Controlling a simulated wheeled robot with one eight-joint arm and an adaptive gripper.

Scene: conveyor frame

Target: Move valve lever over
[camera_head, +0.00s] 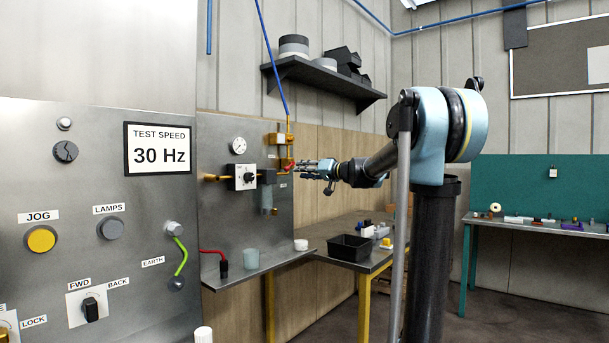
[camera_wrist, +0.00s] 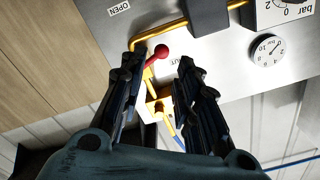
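My gripper (camera_wrist: 160,68) is open, with one dark finger on each side of the lever. The knob lies between and slightly beyond the fingertips, with gaps visible on both sides. In the head view my gripper (camera_head: 299,167) points left at the panel. An OPEN label (camera_wrist: 119,8) and a partly hidden label ending in "UT" (camera_wrist: 173,60) flank the knob.
A yellow pipe (camera_wrist: 158,34) and a dark block (camera_wrist: 208,14) are close to the fingertips. A regulator (camera_head: 243,177) and a gauge (camera_head: 239,145) sit left of the valve. A blue hose (camera_head: 271,52) runs down to it. A black bin (camera_head: 350,247) stands on the bench below.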

